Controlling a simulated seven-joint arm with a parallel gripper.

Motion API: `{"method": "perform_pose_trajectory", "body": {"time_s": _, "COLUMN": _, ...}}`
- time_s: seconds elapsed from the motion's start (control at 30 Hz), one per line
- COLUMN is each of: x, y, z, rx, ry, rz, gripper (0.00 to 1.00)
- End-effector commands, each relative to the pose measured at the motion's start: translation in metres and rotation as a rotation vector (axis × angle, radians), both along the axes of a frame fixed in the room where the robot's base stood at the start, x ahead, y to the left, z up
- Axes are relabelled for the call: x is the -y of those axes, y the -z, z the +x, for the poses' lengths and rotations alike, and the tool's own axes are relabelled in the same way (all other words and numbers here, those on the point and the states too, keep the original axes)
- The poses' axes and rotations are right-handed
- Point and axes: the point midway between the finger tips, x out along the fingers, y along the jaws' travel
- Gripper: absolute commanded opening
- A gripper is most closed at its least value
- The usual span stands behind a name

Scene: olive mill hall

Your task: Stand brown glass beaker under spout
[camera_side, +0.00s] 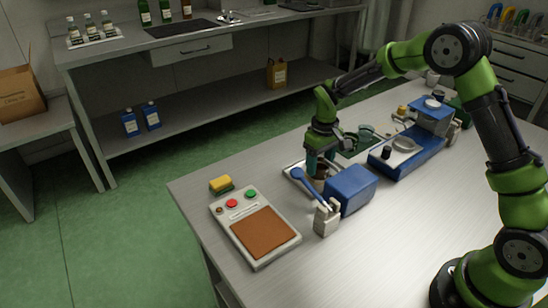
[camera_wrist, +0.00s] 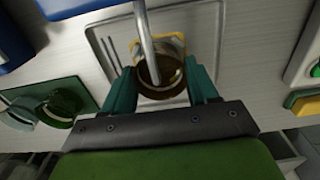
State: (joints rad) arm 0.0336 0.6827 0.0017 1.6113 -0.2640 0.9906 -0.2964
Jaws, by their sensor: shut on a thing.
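The brown glass beaker (camera_wrist: 160,88) is between the two teal fingers of my gripper (camera_wrist: 163,84) in the wrist view, with its open mouth toward the camera. My gripper is shut on it. A grey metal spout (camera_wrist: 147,38) comes in from the top of the wrist view, and its end overlaps the beaker's mouth. Below is a metal tray (camera_wrist: 112,22) with a yellow-edged square (camera_wrist: 176,41) partly hidden by the beaker. In the side view my gripper (camera_side: 320,164) is over the tray (camera_side: 290,171), beside a blue box (camera_side: 352,188). Whether the beaker touches the tray cannot be told.
A blue spoon (camera_side: 305,181) leans from a beige holder (camera_side: 327,219) in front. A panel with buttons and a brown pad (camera_side: 262,232) and a yellow-green sponge (camera_side: 220,184) are at left. Green cups (camera_side: 366,132) and a blue machine (camera_side: 412,150) stand behind and right. The table front right is clear.

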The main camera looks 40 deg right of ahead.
Motion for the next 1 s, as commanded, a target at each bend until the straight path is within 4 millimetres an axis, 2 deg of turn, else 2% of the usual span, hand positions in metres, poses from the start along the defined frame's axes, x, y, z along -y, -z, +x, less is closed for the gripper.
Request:
{"method": "perform_pose_trajectory", "body": {"time_s": 0.47, "x": 0.0001, "y": 0.0012, "z": 0.0003, "rx": 0.001, "ry": 0.0, "rz": 0.0, "gripper": 0.39}}
{"method": "perform_pose_trajectory", "body": {"time_s": 0.5, "x": 0.0001, "y": 0.0012, "z": 0.0003, "rx": 0.001, "ry": 0.0, "rz": 0.0, "gripper": 0.6}}
{"method": "perform_pose_trajectory", "body": {"time_s": 0.67, "x": 0.0001, "y": 0.0012, "z": 0.0003, "rx": 0.001, "ry": 0.0, "rz": 0.0, "gripper": 0.84}}
{"method": "perform_pose_trajectory", "body": {"time_s": 0.7, "x": 0.0001, "y": 0.0012, "z": 0.0003, "rx": 0.001, "ry": 0.0, "rz": 0.0, "gripper": 0.88}}
{"method": "perform_pose_trajectory", "body": {"time_s": 0.9, "x": 0.0001, "y": 0.0014, "z": 0.0002, "rx": 0.0, "ry": 0.0, "rz": 0.0, "gripper": 0.9}}
{"method": "perform_pose_trajectory", "body": {"time_s": 0.97, "x": 0.0001, "y": 0.0014, "z": 0.0002, "rx": 0.0, "ry": 0.0, "rz": 0.0, "gripper": 0.99}}
{"method": "perform_pose_trajectory", "body": {"time_s": 1.0, "x": 0.0001, "y": 0.0014, "z": 0.0002, "rx": 0.0, "ry": 0.0, "rz": 0.0, "gripper": 1.0}}
